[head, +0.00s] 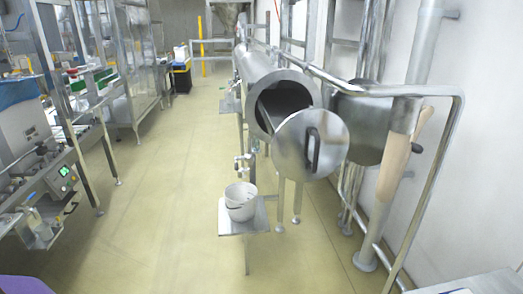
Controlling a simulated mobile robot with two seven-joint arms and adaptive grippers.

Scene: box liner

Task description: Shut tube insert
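A horizontal metal tube (262,75) on legs points toward me, right of the picture's middle. Its insert, a dark trough (285,102), sticks partly out of the open mouth. The insert's round steel front plate (291,150) stands apart from the rim and bears a black upright handle (313,150). A larger round metal disc (362,128), which looks like the tube's door, stands swung out to the right. The trough's inside is mostly hidden. Neither of my grippers is in view.
A white bucket (240,205) sits on a small stand (228,226) below the tube. A bent metal rail (437,185) runs along the right side. A workbench with equipment (50,180) stands at the left. The floor (165,195) between is clear.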

